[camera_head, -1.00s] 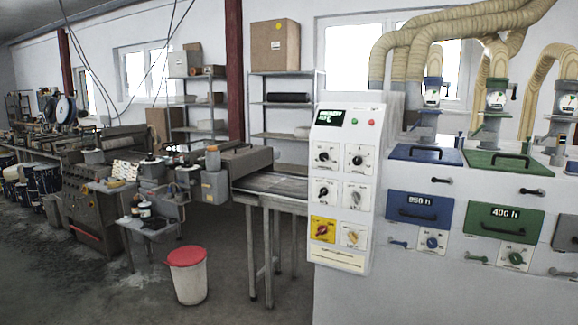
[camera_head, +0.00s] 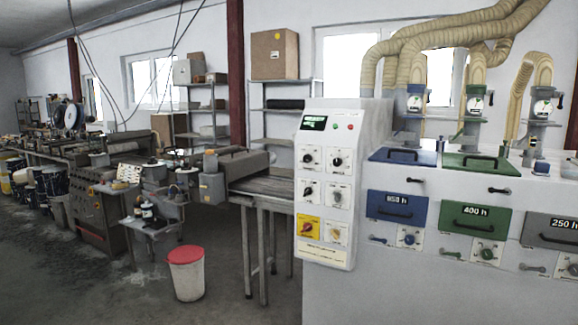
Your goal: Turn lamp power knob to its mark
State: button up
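A white control panel (camera_head: 325,240) stands upright near the middle of the view, at the left end of the white machine. Labels and marks are too small to read, so I cannot tell which knob is the lamp power knob. A small display (camera_head: 314,123) with green text sits at the panel's top. My gripper is not in view.
The white machine (camera_head: 400,285) fills the right, with blue (camera_head: 397,207), green (camera_head: 472,219) and grey drawers. A conveyor table (camera_head: 262,186) and a red-lidded bin (camera_head: 186,275) stand left of the panel. Open floor (camera_head: 100,300) lies at the front left.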

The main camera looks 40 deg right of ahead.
aim_at(307, 158)
jog(key=z, duration=0.55)
jog(key=i, duration=1.25)
jog(key=u, duration=0.6)
jog(key=k, duration=0.9)
jog(key=z, duration=0.1)
